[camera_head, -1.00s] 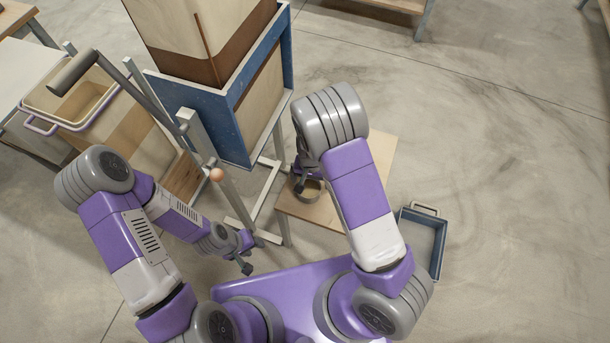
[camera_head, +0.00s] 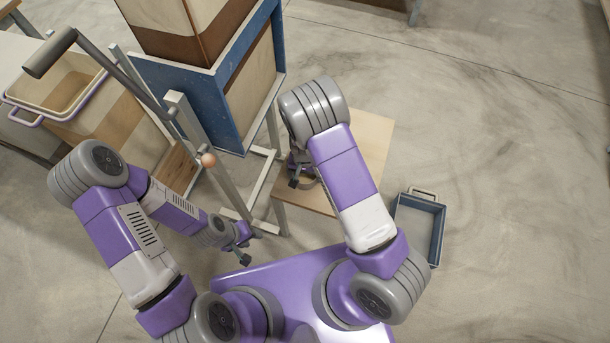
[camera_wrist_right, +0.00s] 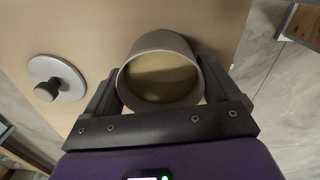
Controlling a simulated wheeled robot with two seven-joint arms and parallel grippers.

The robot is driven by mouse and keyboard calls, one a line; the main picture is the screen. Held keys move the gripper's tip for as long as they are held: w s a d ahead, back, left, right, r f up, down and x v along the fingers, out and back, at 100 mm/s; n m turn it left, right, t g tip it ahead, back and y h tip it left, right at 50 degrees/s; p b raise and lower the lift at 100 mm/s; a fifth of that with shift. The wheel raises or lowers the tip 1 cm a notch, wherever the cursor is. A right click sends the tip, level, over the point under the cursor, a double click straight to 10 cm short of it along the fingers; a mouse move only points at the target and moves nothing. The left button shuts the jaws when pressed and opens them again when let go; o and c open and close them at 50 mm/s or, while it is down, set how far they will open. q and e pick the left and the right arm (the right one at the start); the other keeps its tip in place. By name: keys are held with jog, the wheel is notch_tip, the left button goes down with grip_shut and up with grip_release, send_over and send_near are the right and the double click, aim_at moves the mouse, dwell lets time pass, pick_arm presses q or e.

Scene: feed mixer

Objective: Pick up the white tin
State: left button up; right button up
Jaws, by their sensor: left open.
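The white tin (camera_wrist_right: 160,75), pale grey-white with an open round mouth and a tan inside, is in the right wrist view between the fingers of my right gripper (camera_wrist_right: 163,85). A finger lies along each side of it; whether both press on it is unclear. In the head view the tin is mostly hidden by my right arm, over the small wooden table (camera_head: 362,140). My right gripper (camera_head: 296,172) is there, partly hidden under the forearm. My left gripper (camera_head: 243,246) is open and empty, low beside the metal frame, away from the tin.
A blue-framed hopper (camera_head: 205,95) and a crank handle (camera_head: 50,52) stand close on the left. A blue-grey tray (camera_head: 420,226) sits on the floor right of the table. Floor further right is clear.

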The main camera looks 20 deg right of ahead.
jog(key=c, duration=0.5)
jog(key=shift+c, duration=0.2)
